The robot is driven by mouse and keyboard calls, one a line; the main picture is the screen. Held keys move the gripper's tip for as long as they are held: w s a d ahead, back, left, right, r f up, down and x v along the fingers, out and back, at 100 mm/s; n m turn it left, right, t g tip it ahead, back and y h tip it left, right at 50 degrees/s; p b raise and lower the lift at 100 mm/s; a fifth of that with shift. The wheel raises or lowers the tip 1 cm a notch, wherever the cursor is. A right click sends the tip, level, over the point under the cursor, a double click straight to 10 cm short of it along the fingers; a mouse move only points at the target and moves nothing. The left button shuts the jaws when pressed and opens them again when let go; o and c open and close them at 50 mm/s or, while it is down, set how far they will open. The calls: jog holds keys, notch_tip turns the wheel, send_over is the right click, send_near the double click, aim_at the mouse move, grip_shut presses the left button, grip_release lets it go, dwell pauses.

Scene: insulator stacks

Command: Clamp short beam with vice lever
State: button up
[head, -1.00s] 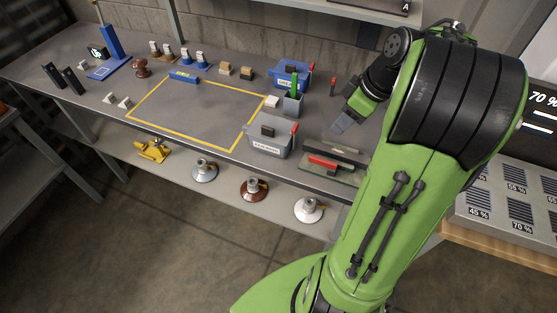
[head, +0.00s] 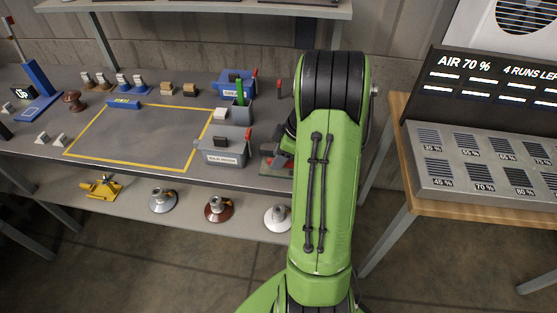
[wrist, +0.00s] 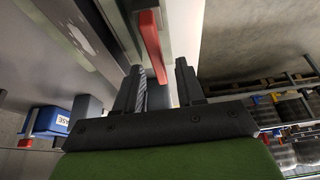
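The red vice lever (wrist: 150,45) is a straight bar in the wrist view, just beyond the fingertips. My gripper (wrist: 159,68) is open, with its two dark fingers apart. The lever lies ahead of the gap between them, and I see no grip on it. In the head view the vice (head: 277,173) shows only as a small piece with red and green at the table's right end. My green arm hides the rest of it and my gripper. A long grey metal edge runs beside the lever in the wrist view; I cannot tell whether it is the short beam.
A grey bin (head: 222,157) stands left of the vice, with a blue bin (head: 237,80) behind it. A yellow outline (head: 128,165) marks mostly clear table. Insulator discs lie on the lower shelf (head: 240,229). A panel of percentage plates (head: 470,160) stands at right.

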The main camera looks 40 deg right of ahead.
jog(key=shift+f, duration=0.25)
grip_shut()
